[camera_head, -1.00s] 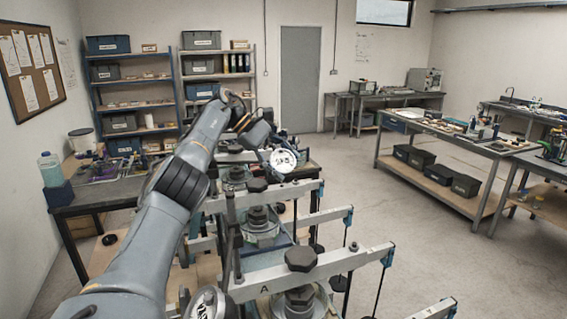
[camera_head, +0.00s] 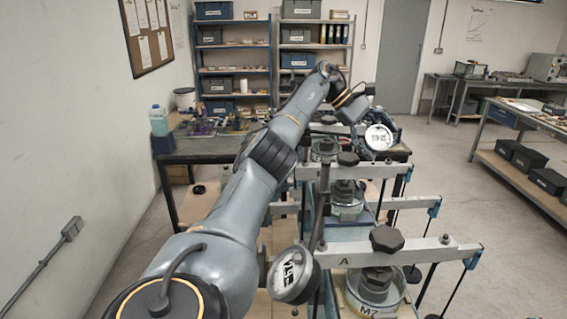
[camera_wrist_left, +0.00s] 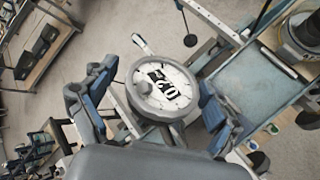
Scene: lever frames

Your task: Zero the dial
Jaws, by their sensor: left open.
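A round white-faced dial (camera_head: 379,137) stands at the far end of the lever frames in the head view. In the left wrist view the dial (camera_wrist_left: 163,88) shows large, with dark markings, a grey rim and a small knob at its edge. My left gripper (camera_head: 360,106) is beside and just above it in the head view. In the left wrist view its two blue-grey fingers are spread, one on each side of the dial; contact cannot be told. A second dial (camera_head: 293,274) is near my arm's base side. My right gripper is not in view.
Lever frames with a beam (camera_head: 405,252), black knobs (camera_head: 387,238) and round pots (camera_head: 375,287) fill the near bench. A dark table (camera_head: 205,147) with a bottle (camera_head: 158,121) is at left. Shelves (camera_head: 232,70) stand behind; open floor lies to the right.

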